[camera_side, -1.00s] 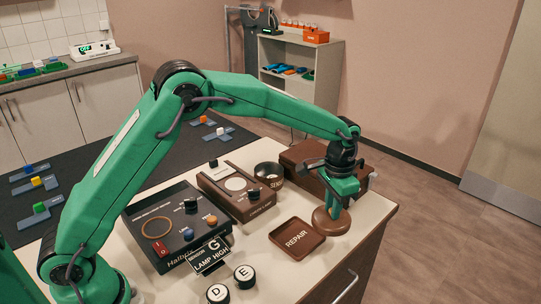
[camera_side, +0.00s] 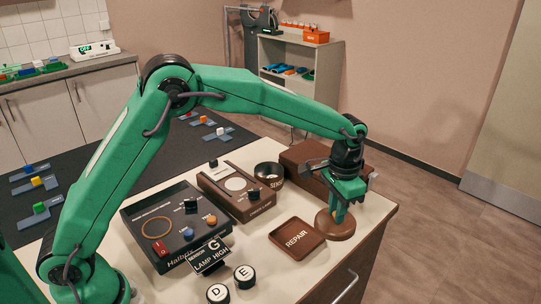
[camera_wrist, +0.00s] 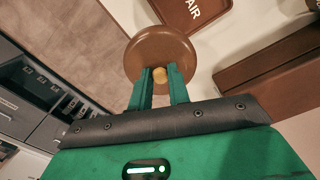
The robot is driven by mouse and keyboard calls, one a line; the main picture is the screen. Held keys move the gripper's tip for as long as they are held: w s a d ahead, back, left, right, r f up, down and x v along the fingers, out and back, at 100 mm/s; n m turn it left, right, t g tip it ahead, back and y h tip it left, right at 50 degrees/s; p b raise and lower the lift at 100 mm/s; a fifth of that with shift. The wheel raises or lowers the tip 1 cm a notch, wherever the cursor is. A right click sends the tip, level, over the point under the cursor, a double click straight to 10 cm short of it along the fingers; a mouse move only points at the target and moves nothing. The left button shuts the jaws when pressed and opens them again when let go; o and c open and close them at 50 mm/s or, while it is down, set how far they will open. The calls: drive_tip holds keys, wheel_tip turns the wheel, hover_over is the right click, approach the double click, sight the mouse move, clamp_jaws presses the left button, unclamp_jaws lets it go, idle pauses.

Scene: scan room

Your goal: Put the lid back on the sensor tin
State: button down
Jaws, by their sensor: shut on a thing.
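The lid (camera_side: 327,228) is a round brown disc with a small tan knob, near the right front corner of the bench. In the wrist view the lid (camera_wrist: 160,44) lies straight ahead of the fingers. My gripper (camera_side: 341,216) points down over it and is shut on its knob; the wrist view shows a finger on each side of the knob (camera_wrist: 159,75). I cannot tell whether the lid touches the bench. The sensor tin (camera_side: 270,183) is a dark round open tin, behind and left of the lid, its lettering partly visible.
A brown REPAIR tray (camera_side: 297,252) lies just left of the lid. A long brown box (camera_side: 305,160) stands behind, close to my wrist. A brown meter (camera_side: 237,190) and black panel (camera_side: 150,215) stand left. The bench's right edge is close to the lid.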

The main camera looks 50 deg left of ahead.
drive_tip(key=r, duration=0.5)
drive_tip(key=shift+w+a+r, duration=0.1)
drive_tip(key=shift+w+a, duration=0.05)
drive_tip(key=shift+a, duration=0.15)
drive_tip(key=w+a+n, duration=0.3)
drive_tip(key=w+a, duration=0.1)
drive_tip(key=a, duration=1.1)
drive_tip(key=w+a+n, duration=0.2)
drive_tip(key=w+a, duration=0.1)
drive_tip(key=a, duration=1.3)
drive_tip(key=f, duration=0.6)
drive_tip(key=shift+d+f, duration=0.15)
drive_tip(key=shift+d, duration=0.15)
drive_tip(key=shift+f, duration=1.15)
drive_tip(key=shift+f, duration=0.2)
